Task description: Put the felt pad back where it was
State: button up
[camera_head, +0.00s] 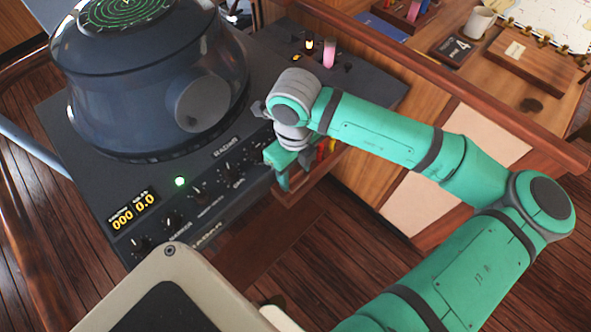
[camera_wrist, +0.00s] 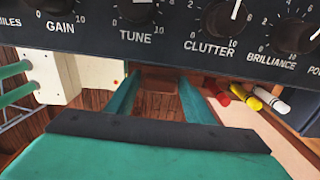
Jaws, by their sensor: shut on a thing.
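My gripper (camera_head: 282,176) points down beside the front edge of the radar console, at the wooden ledge under its knobs. In the wrist view its two teal fingers (camera_wrist: 158,88) stand a little apart, shut on a small brown piece (camera_wrist: 158,77) between their tips. I take this to be the felt pad; its felt face is not clear, and in the head view it is hidden. Red (camera_wrist: 217,92), yellow (camera_wrist: 244,96) and white (camera_wrist: 272,98) markers lie just right of the fingers in the wrist view.
The radar console (camera_head: 90,190) with its large dome (camera_head: 150,85) fills the left. Its knob panel (camera_wrist: 160,35) overhangs close ahead of the fingers. A wooden desk at the upper right holds a mug (camera_head: 480,23) and a wooden block (camera_head: 528,52). Plank floor (camera_head: 330,235) lies open below.

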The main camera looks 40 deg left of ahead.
aim_at(295, 172)
jog(key=o, duration=1)
notch_tip(295, 172, up, 12)
jog(key=shift+d+r, duration=0.1)
